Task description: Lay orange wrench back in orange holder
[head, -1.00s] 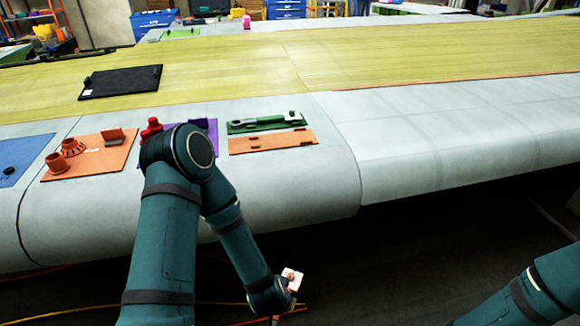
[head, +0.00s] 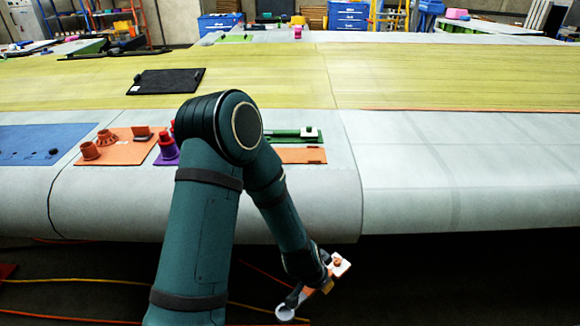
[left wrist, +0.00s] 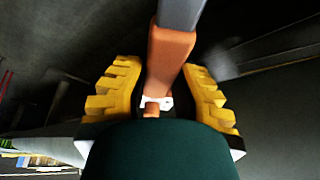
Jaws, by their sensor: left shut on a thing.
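The orange holder (head: 302,156) is a flat orange tray on the grey wing skin, partly hidden on its left by my left arm. My left gripper (head: 319,287) hangs low in front of the wing edge, below and apart from the holder. It is shut on the orange wrench, whose grey ring end (head: 286,312) points down and left. In the left wrist view the wrench's orange handle (left wrist: 168,58) sits between the yellow finger pads of my left gripper (left wrist: 160,88), with grey metal beyond. My right gripper is not in view.
A green holder (head: 283,136) with a tool lies just behind the orange one. To the left are a purple plate (head: 166,156), an orange plate with cups (head: 118,153) and a blue mat (head: 45,143). The wing (head: 440,180) right of the holder is clear.

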